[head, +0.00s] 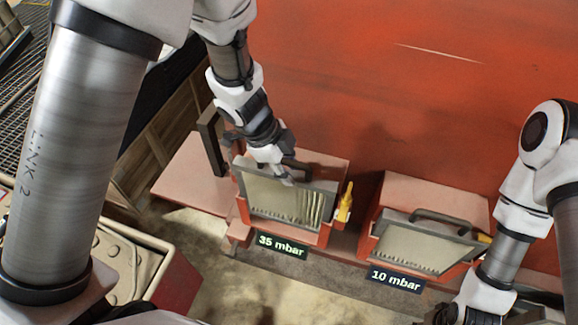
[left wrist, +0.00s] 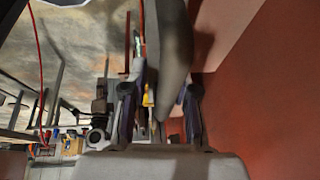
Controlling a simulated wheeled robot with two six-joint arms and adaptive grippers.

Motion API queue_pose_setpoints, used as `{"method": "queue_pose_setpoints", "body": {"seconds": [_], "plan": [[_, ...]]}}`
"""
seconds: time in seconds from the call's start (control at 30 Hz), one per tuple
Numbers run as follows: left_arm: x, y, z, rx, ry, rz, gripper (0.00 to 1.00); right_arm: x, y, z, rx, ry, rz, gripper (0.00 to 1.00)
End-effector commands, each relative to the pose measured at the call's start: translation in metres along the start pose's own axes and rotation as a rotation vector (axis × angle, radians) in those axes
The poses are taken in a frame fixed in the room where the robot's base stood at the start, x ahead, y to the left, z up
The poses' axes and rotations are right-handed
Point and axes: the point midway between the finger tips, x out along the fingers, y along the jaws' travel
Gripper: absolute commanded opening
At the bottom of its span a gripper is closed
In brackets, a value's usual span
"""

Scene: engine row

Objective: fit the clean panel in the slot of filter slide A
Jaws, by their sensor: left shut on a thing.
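A cream pleated filter panel (head: 285,203) in a grey frame sits upright, leaning slightly, at the front of the left red housing (head: 325,167), above the "35 mbar" label (head: 282,246). My left gripper (head: 284,177) is shut on the dark handle at the panel's top edge. In the left wrist view, the left gripper's fingers (left wrist: 160,105) stand either side of a dark grey bar (left wrist: 173,45). I cannot tell whether the panel is fully seated. No letter A is readable. My right gripper (head: 447,314) is partly cut off at the bottom right, its jaws unclear.
A second pleated panel (head: 415,247) with a dark handle sits in the right housing above the "10 mbar" label (head: 396,281). A yellow latch (head: 345,203) stands beside the left panel. A dark upright bracket (head: 211,145) stands left of my gripper. A red wall (head: 400,100) rises behind.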

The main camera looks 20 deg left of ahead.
Motion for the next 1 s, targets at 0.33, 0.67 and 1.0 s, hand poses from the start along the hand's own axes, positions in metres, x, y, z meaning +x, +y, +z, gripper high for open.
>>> {"method": "queue_pose_setpoints", "body": {"seconds": [0.33,0.67,1.0], "plan": [[0.008,0.001,0.003,0.001,0.001,-0.001,0.0,0.006,0.0,0.0,0.0,0.0,0.0,0.4],[0.015,0.001,0.006,0.0,0.001,-0.002,0.0,0.011,0.0,0.0,0.0,0.0,0.0,0.4],[0.023,0.002,0.009,0.002,0.0,-0.002,0.0,0.016,0.0,0.0,0.0,0.0,0.0,0.4]]}}
